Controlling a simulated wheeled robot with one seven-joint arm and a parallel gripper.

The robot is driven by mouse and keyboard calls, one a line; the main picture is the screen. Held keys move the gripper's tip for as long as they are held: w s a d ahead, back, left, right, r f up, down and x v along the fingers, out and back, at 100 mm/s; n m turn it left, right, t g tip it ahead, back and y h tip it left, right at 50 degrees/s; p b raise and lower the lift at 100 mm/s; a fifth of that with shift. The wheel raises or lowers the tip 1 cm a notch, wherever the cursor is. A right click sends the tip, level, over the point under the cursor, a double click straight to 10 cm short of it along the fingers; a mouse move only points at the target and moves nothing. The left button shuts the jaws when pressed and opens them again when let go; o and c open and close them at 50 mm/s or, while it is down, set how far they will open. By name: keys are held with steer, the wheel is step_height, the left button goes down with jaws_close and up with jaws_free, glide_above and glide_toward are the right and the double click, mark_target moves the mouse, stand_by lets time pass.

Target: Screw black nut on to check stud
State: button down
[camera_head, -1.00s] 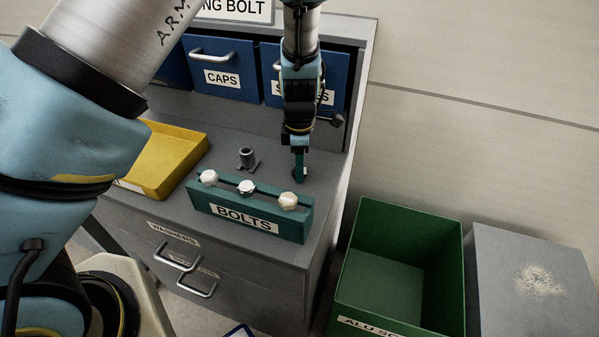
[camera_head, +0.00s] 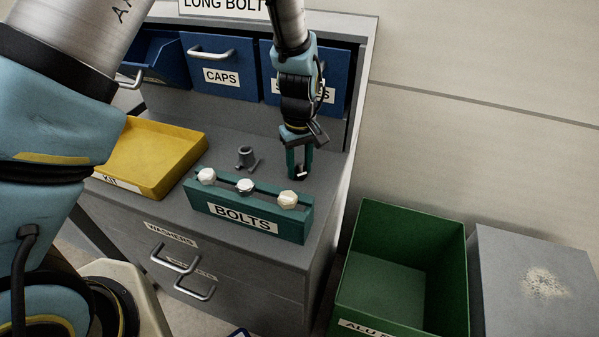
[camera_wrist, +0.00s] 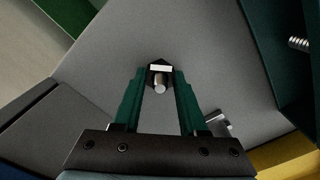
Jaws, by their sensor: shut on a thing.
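My gripper (camera_head: 300,174) points down over the grey cabinet top, right of the small grey upright fitting and behind the right end of the bolt rack. In the wrist view its two green fingers (camera_wrist: 160,76) are shut on the black nut (camera_wrist: 151,75), which has a bright patch on its upper side. A short silver round stud end (camera_wrist: 160,87) shows at the nut, between the fingers. I cannot tell whether the stud and nut are threaded together. In the head view the nut is a small dark shape between the fingertips, and the stud is not clear.
The green BOLTS rack (camera_head: 220,210) with pale bolt heads stands in front. The grey fitting (camera_head: 246,157) and yellow tray (camera_head: 190,143) are to the left. Blue bins (camera_head: 225,50) stand behind. A green crate (camera_head: 365,245) and grey box (camera_head: 500,255) are at right.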

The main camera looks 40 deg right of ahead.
steer(key=m, duration=0.9)
steer(key=m, duration=0.4)
steer(key=shift+m, duration=0.3)
steer(key=m+p, duration=0.1)
steer(key=m, duration=0.2)
steer(key=shift+m, duration=0.3)
steer(key=c, duration=0.9)
jaws_free()
steer(key=shift+m, duration=0.7)
steer(key=o, duration=0.3)
steer(key=shift+f, duration=0.1)
steer(key=shift+o, duration=0.2)
